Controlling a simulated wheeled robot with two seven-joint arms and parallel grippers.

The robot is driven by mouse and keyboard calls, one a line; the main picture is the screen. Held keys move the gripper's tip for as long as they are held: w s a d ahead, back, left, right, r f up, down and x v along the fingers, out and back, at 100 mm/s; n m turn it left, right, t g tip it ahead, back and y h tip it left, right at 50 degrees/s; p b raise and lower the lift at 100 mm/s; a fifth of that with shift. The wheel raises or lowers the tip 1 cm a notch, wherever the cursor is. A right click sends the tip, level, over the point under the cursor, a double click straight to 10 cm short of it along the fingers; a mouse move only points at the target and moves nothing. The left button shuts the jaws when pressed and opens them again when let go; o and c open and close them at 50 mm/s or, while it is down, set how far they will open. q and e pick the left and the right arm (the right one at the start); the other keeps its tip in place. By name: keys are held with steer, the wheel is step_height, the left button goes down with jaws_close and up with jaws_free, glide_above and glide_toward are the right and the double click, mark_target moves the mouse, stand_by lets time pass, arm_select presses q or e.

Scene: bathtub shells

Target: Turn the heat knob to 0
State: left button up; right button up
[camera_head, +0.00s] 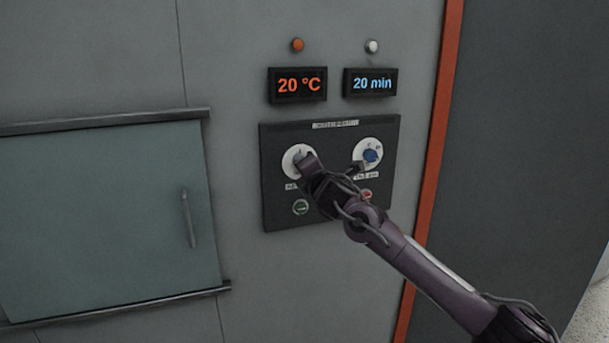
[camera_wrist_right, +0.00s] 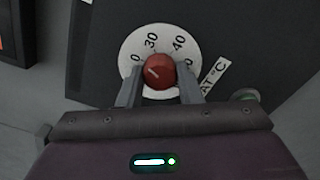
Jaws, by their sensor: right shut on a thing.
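The heat knob is a red round knob (camera_wrist_right: 160,69) with a light pointer line, on a white dial (camera_wrist_right: 130,50) marked 30 and 40 in the right wrist view. The pointer line slants to the upper left, toward a partly hidden number ending in 0. My right gripper (camera_wrist_right: 159,82) has one finger on each side of the knob and is shut on it. In the head view my right gripper (camera_head: 308,163) covers the left dial (camera_head: 289,157) of the black panel (camera_head: 328,133). The temperature display (camera_head: 298,85) reads 20 °C. My left gripper is not in view.
A blue knob (camera_head: 372,156) on the right dial sits close beside my right gripper. A time display (camera_head: 370,83) reads 20 min. A green button (camera_head: 300,207) and a red button (camera_head: 366,195) are below the dials. A door with a handle (camera_head: 188,218) is at left.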

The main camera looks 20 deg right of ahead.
steer(key=shift+f+n+b, duration=0.2)
steer(key=shift+n+b, duration=1.1)
steer(key=shift+n, duration=0.9)
steer(key=o, duration=1)
steer(key=shift+r, duration=0.1)
steer(key=s+b, duration=0.2)
steer(key=s, duration=0.6)
steer(key=shift+d, duration=0.1)
steer(key=shift+w, duration=0.15)
